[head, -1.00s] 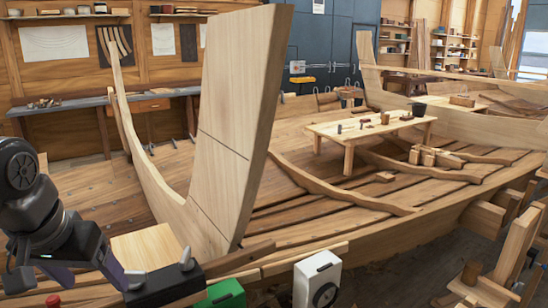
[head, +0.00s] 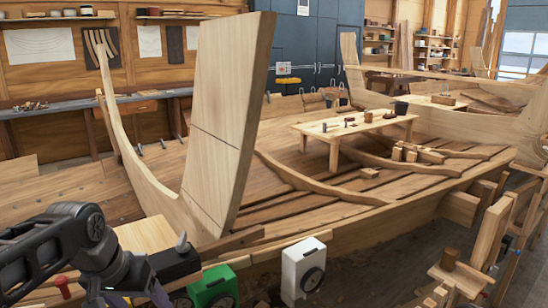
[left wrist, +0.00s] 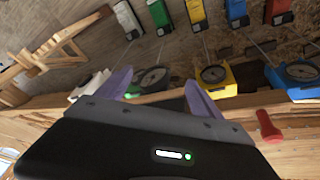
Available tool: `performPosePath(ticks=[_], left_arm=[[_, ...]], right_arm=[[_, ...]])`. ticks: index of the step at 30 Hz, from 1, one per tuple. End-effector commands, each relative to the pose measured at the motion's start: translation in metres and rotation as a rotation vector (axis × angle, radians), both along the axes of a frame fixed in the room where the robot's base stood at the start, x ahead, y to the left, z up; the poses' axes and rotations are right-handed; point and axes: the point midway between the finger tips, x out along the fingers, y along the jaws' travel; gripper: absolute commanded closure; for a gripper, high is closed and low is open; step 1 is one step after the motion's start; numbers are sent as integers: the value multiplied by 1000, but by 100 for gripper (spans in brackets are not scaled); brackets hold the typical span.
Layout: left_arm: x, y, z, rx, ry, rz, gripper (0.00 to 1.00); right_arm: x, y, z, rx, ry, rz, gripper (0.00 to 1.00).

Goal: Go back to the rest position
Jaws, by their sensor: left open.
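My left gripper (head: 139,298) is low at the left of the head view, its purple fingers partly cut off by the bottom edge. In the left wrist view its two purple fingers (left wrist: 158,92) stand well apart, with nothing held between them. Beyond the fingers are a green device with a round dial (left wrist: 152,78) and a yellow one (left wrist: 215,76). In the head view the fingers are close to a black device (head: 175,264); I cannot tell whether they touch it. My right gripper is in neither view.
A green device (head: 213,288) and a white device (head: 302,270) stand along the hull's near edge. A red peg (head: 62,287) is near my left arm. The tall pale stem post (head: 225,120) rises beyond. A low bench (head: 350,124) stands inside the hull.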

Motion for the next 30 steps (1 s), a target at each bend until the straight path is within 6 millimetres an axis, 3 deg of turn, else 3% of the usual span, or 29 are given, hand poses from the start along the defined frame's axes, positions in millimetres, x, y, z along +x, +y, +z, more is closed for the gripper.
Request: performPosePath(ticks=[5, 9, 11, 14, 15, 18, 21, 24, 27, 30], left_arm=[[23, -41, -97, -73, 59, -46, 24], [18, -86, -203, -158, 120, -59, 24], [6, -106, -247, -194, 146, -54, 24], [-28, -136, -318, -245, 192, -34, 24], [-46, -147, -343, -263, 212, -21, 24], [-96, -168, -396, -291, 259, 18, 24], [-143, -181, -430, -301, 295, 54, 24], [-176, -187, -448, -299, 317, 82, 24], [-193, -189, -456, -296, 326, 94, 24], [-197, -189, -458, -294, 324, 98, 24]], right_arm=[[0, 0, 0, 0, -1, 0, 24], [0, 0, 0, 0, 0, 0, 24], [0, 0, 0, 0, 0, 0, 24], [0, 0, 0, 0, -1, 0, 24], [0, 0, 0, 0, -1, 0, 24], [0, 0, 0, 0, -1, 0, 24], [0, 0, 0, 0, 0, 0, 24], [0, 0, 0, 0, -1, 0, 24], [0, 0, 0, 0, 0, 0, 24], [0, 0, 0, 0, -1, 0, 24]])
